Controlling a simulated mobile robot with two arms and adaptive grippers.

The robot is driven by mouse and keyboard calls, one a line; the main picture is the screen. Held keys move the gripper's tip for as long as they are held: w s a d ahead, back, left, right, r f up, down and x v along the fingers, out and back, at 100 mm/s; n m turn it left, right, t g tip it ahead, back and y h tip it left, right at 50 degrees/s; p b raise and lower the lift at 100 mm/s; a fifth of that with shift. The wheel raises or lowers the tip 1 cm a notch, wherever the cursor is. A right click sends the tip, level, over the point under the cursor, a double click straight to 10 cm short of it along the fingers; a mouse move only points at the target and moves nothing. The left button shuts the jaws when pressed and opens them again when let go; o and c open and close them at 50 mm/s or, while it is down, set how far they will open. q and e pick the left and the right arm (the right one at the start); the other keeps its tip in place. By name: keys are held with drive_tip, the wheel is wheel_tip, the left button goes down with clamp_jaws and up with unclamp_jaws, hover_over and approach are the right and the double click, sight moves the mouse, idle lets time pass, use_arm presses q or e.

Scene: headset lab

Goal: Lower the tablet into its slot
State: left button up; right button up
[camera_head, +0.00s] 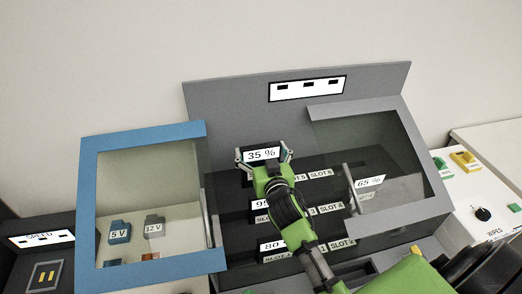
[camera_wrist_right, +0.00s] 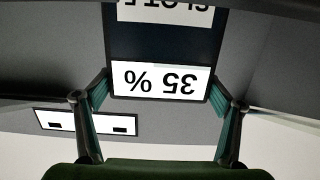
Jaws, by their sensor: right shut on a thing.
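The tablet with the "35 %" label (camera_head: 262,154) is between the fingers of my right gripper (camera_head: 263,158), which is shut on its sides. It stands at the back of the dark charging rack, near the row with the "SLOT 5" label (camera_head: 296,176). In the right wrist view the tablet (camera_wrist_right: 160,81) appears upside down between both fingers, with a slot label (camera_wrist_right: 165,13) beyond it. Whether its lower edge is inside a slot is hidden. My left gripper is not in view.
Other tablets stand in the rack: one marked "65 %" (camera_head: 370,181) at right, and ones below my arm marked 95 (camera_head: 262,204) and 80 (camera_head: 271,245). A blue-framed case (camera_head: 88,205) is at left. A grey framed clear panel (camera_head: 408,150) is close on the right.

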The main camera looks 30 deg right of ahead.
drive_tip(key=shift+f+b, duration=1.5)
drive_tip(key=shift+f, duration=0.5)
drive_tip(key=o, duration=1.7)
drive_tip(key=shift+r, duration=0.1)
drive_tip(key=shift+s, duration=0.1)
approach(262, 162)
drive_tip(key=shift+s+a+r, duration=0.25)
drive_tip(key=shift+s+r, duration=0.05)
drive_tip(key=shift+s, duration=0.3)
drive_tip(key=shift+r, duration=0.1)
